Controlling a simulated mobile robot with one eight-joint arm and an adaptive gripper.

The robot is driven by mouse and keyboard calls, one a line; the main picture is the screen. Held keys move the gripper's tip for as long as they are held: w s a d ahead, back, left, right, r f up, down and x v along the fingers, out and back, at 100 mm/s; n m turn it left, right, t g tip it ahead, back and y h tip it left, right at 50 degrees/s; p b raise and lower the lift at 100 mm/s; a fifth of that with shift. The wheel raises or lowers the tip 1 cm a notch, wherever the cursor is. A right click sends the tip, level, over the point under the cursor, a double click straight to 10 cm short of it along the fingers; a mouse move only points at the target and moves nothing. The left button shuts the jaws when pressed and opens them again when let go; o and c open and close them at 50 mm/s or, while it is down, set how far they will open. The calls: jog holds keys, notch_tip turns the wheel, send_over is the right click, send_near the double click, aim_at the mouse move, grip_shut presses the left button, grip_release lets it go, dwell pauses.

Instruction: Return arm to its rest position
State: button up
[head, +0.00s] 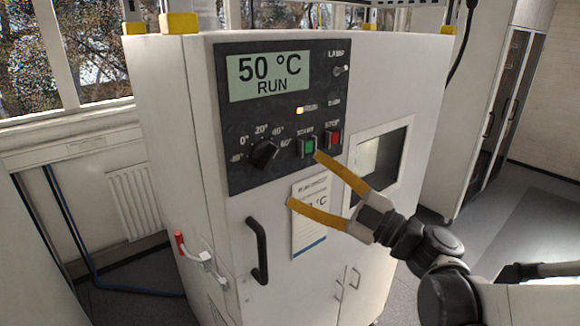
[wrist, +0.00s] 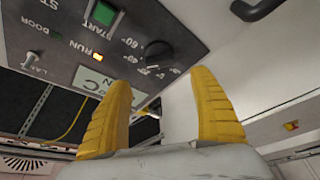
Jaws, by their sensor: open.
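My gripper (head: 303,179) has two yellow fingers spread apart with nothing between them. In the head view it is in front of the white chamber cabinet (head: 170,110), with its upper fingertip just below the green START button (head: 308,146). I cannot tell whether that fingertip touches the panel. In the wrist view the gripper (wrist: 165,85) is open below the dark control panel (wrist: 60,40), and the green button (wrist: 103,14) shows at the top. My arm reaches in from the lower right of the head view.
The panel display (head: 268,75) reads 50 °C RUN and an amber lamp (head: 299,110) is lit. A red STOP button (head: 334,137), a dial (head: 264,153) and a black door handle (head: 258,250) are close by. A tall cabinet (head: 470,110) stands right. Floor (head: 530,220) is clear there.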

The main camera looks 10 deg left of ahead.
jog(key=shift+v, duration=0.95)
jog(key=w+d+f+m+t+h+b, duration=0.1)
jog(key=w+d+m+t+h+b, duration=0.25)
jog(key=d+m+t, duration=0.2)
jog(key=w+d+f+m+t+h+b, duration=0.1)
jog(key=w+d+m+t+h+b, duration=0.1)
jog(key=d+m+t+h+b, duration=0.35)
jog(key=d+f+m+h+b, duration=0.4)
jog(key=d+f+m+h, duration=0.45)
jog(key=d, duration=0.25)
jog(key=s+d+f+m+g+h+b, duration=0.25)
jog(key=s+f+g, duration=0.2)
jog(key=f, duration=0.45)
jog(key=s+d+f+m+g+h+b, duration=0.1)
jog(key=s+d+f+g+b, duration=0.3)
jog(key=f, duration=0.5)
jog(key=s+a+f+g+y+b, duration=0.1)
jog(key=s+a+f+g+b, duration=0.2)
jog(key=s+f, duration=0.9)
jog(key=shift+s+a+m+g+y, duration=0.25)
jog(key=shift+a+m+g+y, duration=0.15)
jog(key=shift+a, duration=0.25)
